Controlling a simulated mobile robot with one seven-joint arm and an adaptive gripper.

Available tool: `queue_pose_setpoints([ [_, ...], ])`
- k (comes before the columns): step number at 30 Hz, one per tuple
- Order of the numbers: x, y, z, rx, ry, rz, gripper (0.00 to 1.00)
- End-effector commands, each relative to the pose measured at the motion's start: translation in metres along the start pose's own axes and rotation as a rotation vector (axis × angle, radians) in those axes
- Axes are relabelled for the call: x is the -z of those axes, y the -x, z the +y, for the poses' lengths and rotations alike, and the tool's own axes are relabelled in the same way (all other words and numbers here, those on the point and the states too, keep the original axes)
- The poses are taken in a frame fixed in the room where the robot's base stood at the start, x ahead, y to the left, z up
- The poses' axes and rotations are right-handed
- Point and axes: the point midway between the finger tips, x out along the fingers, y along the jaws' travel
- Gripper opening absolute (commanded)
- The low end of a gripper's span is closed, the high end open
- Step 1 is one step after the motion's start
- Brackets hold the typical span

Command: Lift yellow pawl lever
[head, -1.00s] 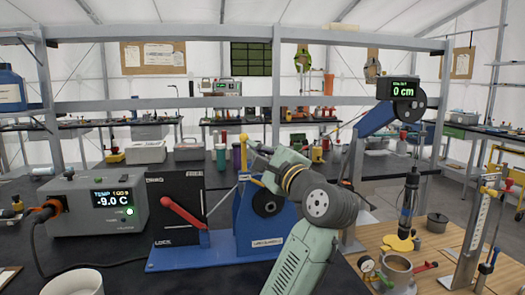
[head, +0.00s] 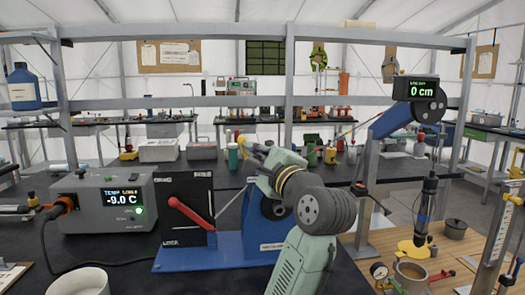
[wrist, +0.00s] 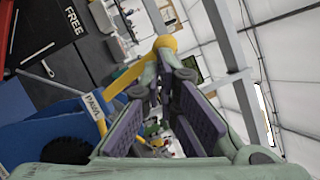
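The yellow pawl lever (head: 257,152) sits at the top of the blue winch housing (head: 264,215). In the wrist view the lever (wrist: 131,75) ends in a round yellow knob (wrist: 165,42), beyond my fingertips. The lever runs from the PAWL label (wrist: 95,110) up past my left finger. My gripper (wrist: 168,88) has its purple-padded fingers apart, with background showing between them. It is close to the lever, and contact is unclear. In the head view my gripper (head: 268,168) hides part of the lever and drum.
A red brake handle (head: 190,213) stands on the black FREE/LOCK panel left of the winch. A cable runs up from there. A temperature box (head: 95,205) is farther left, and a white cup (head: 80,282) is in front.

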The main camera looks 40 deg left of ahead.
Motion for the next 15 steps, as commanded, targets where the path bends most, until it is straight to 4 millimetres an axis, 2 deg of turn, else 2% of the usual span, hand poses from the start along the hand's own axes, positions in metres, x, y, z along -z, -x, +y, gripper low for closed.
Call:
queue_pose_setpoints([
  [4,-0.01,-0.003,0.0,0.007,0.001,-0.008,0.0],
  [15,-0.016,-0.006,0.005,0.004,0.0,-0.006,0.0],
])
